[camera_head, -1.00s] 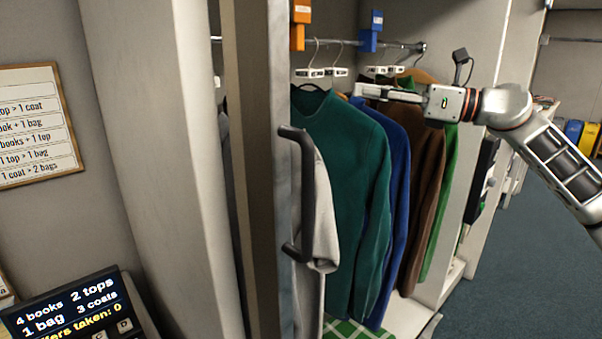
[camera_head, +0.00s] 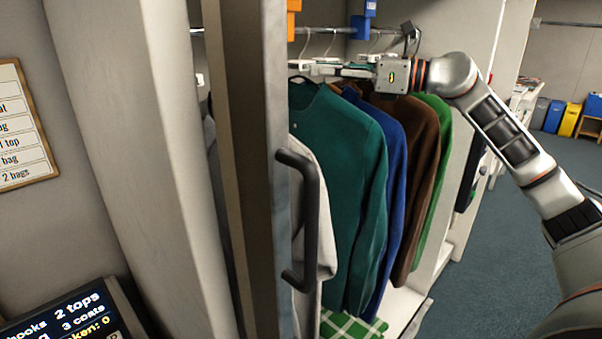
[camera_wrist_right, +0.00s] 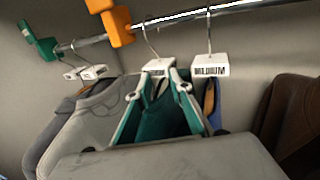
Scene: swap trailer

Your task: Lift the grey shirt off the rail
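The grey shirt (camera_head: 312,170) hangs at the left end of the row, partly hidden behind the door and its handle. In the right wrist view the pale grey shirt (camera_wrist_right: 88,118) hangs left of the teal top, with a darker grey garment beyond it. My right gripper (camera_head: 303,69) reaches left, just below the rail (camera_head: 330,29) at the hanger tops. In the wrist view my right gripper (camera_wrist_right: 163,76) has its fingers apart, pointing at the white tag of the teal top's hanger; contact is unclear. It is not on the grey shirt. My left gripper is not in view.
A teal top (camera_head: 335,180), a blue top (camera_head: 392,160), a brown coat (camera_head: 423,150) and a green garment (camera_head: 442,140) hang to the right. The door's dark handle (camera_head: 312,215) juts out before the grey shirt. Orange rail markers (camera_wrist_right: 118,28) sit above.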

